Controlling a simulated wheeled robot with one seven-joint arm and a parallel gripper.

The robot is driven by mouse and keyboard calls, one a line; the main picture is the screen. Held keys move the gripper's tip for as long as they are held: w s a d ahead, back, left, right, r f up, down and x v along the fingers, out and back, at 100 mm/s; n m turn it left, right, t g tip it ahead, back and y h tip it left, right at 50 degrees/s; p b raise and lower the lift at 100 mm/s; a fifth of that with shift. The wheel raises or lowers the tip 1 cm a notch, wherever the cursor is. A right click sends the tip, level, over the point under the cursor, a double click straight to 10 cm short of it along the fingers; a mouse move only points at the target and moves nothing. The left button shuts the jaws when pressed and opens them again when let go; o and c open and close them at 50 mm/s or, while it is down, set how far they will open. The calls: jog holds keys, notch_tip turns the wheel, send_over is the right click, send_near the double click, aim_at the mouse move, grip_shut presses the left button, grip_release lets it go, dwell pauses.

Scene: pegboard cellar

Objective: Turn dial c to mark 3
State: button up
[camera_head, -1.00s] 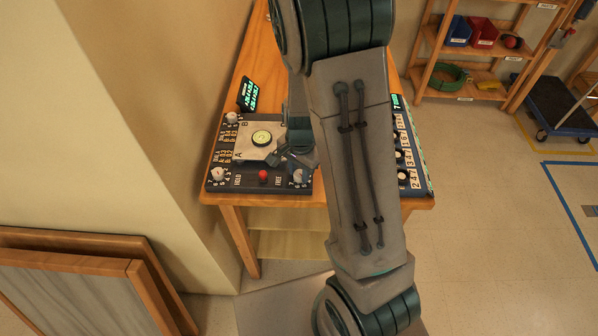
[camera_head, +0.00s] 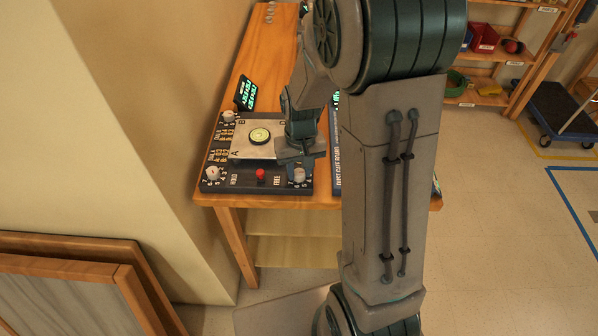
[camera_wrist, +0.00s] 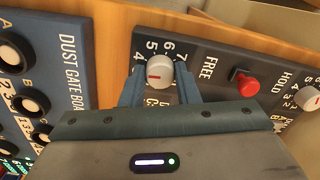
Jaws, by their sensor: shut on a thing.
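The dial (camera_wrist: 158,72) between my fingers is a pale round knob with a red pointer line. Numbers 4 to 7 show around it, and the line points left, close to the 4. A label below it is partly covered, with a letter like C showing. My gripper (camera_wrist: 159,82) is shut on this dial, one finger on each side. In the head view the same dial (camera_head: 299,175) is at the front right corner of the dark control board (camera_head: 215,185), and my gripper (camera_head: 301,160) is right at it.
A plate with a round yellow-green gauge (camera_head: 259,135) lies on the board behind. A blue Dust Gate board (camera_wrist: 60,75) is close beside my gripper. The wooden table edge (camera_head: 325,200) is near.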

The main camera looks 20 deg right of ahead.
aim_at(300, 172)
jog(key=shift+n+b, duration=0.4)
jog(key=shift+n, duration=1.1)
jog(key=o, duration=1)
jog(key=shift+c, duration=0.2)
notch_tip(300, 172, up, 14)
jog(key=shift+d, duration=0.1)
jog(key=s+m+t, duration=0.2)
jog(key=s+t, duration=0.1)
jog(key=s, duration=1.1)
jog(key=shift+s+a+m, duration=0.2)
jog(key=shift+m, duration=0.1)
